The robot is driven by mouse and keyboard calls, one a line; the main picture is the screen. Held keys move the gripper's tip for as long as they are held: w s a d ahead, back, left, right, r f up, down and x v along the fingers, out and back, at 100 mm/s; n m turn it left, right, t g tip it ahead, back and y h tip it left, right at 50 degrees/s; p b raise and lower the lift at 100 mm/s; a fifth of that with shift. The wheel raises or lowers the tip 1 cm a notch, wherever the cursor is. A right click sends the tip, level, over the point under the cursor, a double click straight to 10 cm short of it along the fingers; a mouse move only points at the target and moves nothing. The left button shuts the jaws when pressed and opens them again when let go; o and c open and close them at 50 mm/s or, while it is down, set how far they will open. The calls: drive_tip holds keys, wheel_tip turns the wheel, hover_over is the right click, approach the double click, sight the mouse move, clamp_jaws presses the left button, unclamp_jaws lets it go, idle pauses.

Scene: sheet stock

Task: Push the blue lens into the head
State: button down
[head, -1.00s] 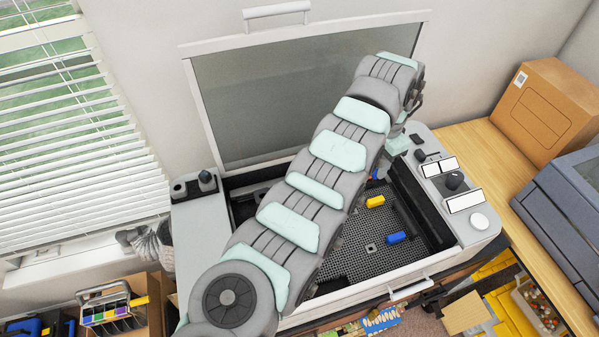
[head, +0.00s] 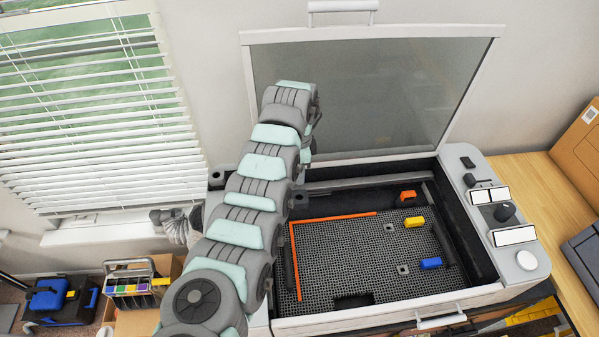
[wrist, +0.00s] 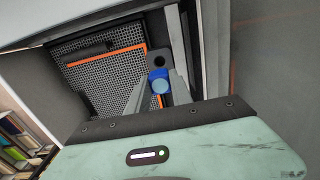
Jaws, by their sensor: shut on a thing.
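In the wrist view my gripper (wrist: 160,90) is shut on the blue lens (wrist: 159,86), a small blue piece with a pale round face between the two grey fingers. The dark head (wrist: 159,61), a block with a round hole, is just beyond the lens. The lens overlaps its near edge in the picture, and I cannot tell whether they touch. In the head view a dark block (head: 299,199), apparently the head, shows beside my arm. My arm hides the gripper and lens there.
The open machine has a honeycomb bed (head: 350,255) with an orange L-shaped strip (head: 333,218). Orange (head: 407,196), yellow (head: 414,222) and blue (head: 431,263) blocks lie at its right. The raised lid (head: 370,90) stands behind; a control panel (head: 500,215) is at right.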

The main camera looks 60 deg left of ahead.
idle(0.4)
drive_tip(key=b, duration=0.2)
hover_over(299, 192)
drive_tip(key=d, duration=0.2)
drive_tip(key=shift+s+a+f, duration=0.1)
drive_tip(key=shift+s+f, duration=0.1)
drive_tip(key=shift+f, duration=1.35)
drive_tip(key=shift+s+a+f, duration=0.1)
drive_tip(key=shift+s+f, duration=0.1)
drive_tip(key=shift+f, duration=1.35)
drive_tip(key=shift+f+b, duration=0.85)
drive_tip(key=shift+f, duration=0.8)
idle(1.5)
drive_tip(key=c, duration=1.1)
unclamp_jaws()
drive_tip(key=shift+o, duration=0.2)
drive_tip(key=shift+d, duration=0.1)
